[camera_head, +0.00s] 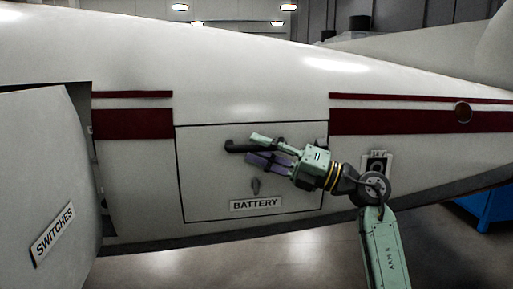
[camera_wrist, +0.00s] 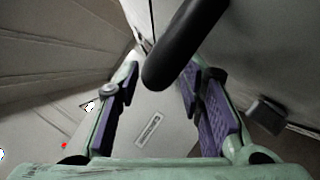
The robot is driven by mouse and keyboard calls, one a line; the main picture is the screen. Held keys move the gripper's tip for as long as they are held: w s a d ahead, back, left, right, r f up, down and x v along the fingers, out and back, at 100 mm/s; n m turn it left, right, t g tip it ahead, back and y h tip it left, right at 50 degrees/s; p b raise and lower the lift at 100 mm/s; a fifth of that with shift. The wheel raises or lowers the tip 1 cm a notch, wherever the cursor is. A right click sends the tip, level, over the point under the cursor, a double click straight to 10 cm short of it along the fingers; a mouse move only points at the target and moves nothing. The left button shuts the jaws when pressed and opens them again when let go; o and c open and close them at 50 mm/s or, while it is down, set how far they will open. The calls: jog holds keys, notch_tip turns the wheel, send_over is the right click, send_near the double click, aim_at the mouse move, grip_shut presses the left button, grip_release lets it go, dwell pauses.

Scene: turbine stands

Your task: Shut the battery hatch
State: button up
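The battery hatch (camera_head: 215,185) is a pale panel outlined in dark lines on the white fuselage, with a BATTERY label (camera_head: 255,204) low on it. It looks nearly flush in its frame; I cannot tell whether a small gap remains. A black handle (camera_head: 234,147) sticks out near its upper middle. My gripper (camera_head: 259,151) comes in from the right, its fingers apart around the handle's right part. In the wrist view the dark handle (camera_wrist: 180,45) reaches down between the two purple-padded fingers of my gripper (camera_wrist: 162,78), with space visible around it. Contact cannot be judged.
A large panel marked SWITCHES (camera_head: 52,235) stands out from the fuselage at the left. A small socket plate (camera_head: 377,162) is right of the hatch, behind my wrist. A blue object (camera_head: 490,207) stands at the far right. The floor below the fuselage looks clear.

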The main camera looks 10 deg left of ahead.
jog(key=v, duration=1)
jog(key=shift+d, duration=0.35)
jog(key=shift+f, duration=0.1)
